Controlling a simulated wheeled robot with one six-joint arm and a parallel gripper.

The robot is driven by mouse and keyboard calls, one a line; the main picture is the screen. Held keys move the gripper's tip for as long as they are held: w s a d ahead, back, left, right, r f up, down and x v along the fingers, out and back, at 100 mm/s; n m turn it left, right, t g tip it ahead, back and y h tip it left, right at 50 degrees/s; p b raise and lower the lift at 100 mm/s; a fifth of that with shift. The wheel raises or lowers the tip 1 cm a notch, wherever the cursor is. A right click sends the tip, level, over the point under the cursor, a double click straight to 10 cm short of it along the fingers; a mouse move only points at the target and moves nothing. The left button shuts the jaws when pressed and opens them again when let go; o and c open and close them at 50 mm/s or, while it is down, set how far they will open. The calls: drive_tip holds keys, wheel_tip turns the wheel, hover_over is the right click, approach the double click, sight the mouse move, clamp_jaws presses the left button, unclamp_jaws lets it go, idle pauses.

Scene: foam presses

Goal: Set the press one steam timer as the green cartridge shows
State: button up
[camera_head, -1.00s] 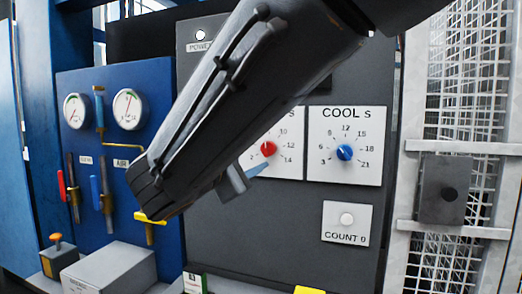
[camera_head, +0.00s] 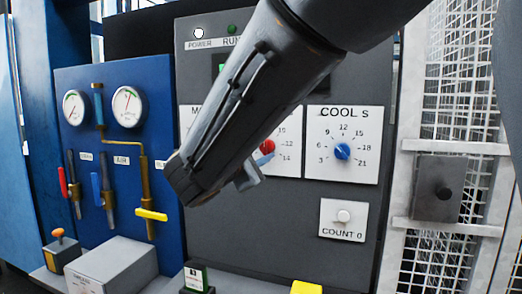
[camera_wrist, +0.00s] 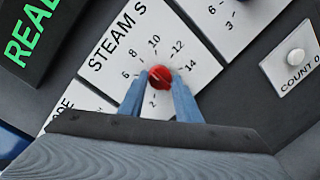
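The red steam timer knob (camera_wrist: 160,77) sits on a white STEAM S dial plate (camera_wrist: 125,42) with numbers around it. My gripper (camera_wrist: 160,84) has its two blue fingers apart, one on each side of the knob, with the tips at or very near it; firm contact cannot be told. In the head view my gripper (camera_head: 252,172) covers the left of the dial, and the red knob (camera_head: 267,146) shows beyond it. The knob's pointer setting is not clear. A small green item with a white label (camera_head: 196,279), perhaps the green cartridge, stands at the bottom; its print is unreadable.
The COOL S dial with a blue knob (camera_head: 342,151) is right of the steam dial, above the COUNT button (camera_head: 344,216). A yellow item (camera_head: 306,288) is at the lower edge. Gauges and valve levers fill the blue panel (camera_head: 135,75) at left.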

drive_tip(key=shift+n, duration=0.3)
drive_tip(key=n, duration=0.3)
drive_tip(key=shift+t, duration=0.3)
drive_tip(key=shift+n, duration=2.2)
drive_tip(key=o, duration=1)
drive_tip(key=shift+b+v, duration=1.05)
drive_tip(key=shift+v, duration=2.9)
drive_tip(key=shift+d+f, duration=0.1)
drive_tip(key=shift+f, duration=0.05)
